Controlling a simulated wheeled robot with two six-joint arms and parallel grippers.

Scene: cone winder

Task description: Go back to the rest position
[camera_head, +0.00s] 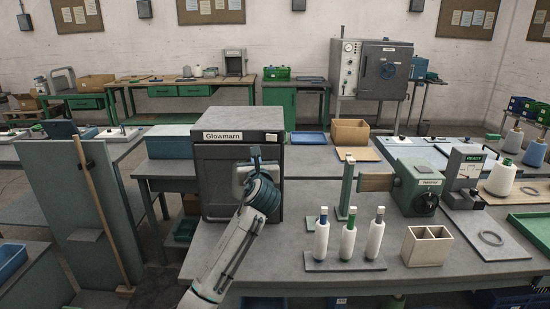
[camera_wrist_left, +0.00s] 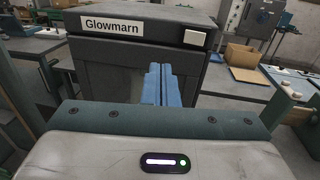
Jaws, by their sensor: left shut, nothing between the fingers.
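My left gripper (camera_head: 256,156) is raised in front of the dark box-shaped machine labelled Glowmarn (camera_head: 238,137). In the left wrist view its blue fingers (camera_wrist_left: 162,86) are together with nothing between them, pointing at the machine's front (camera_wrist_left: 115,82). I cannot tell whether the fingertips touch the front. My right gripper is not in view.
On the bench right of the machine stand three bobbins (camera_head: 348,239) on a plate, a beige divided box (camera_head: 426,246) and a green winder (camera_head: 417,186). A cardboard box (camera_head: 350,132) is behind. A wooden pole (camera_head: 100,210) leans on a grey-green panel at left.

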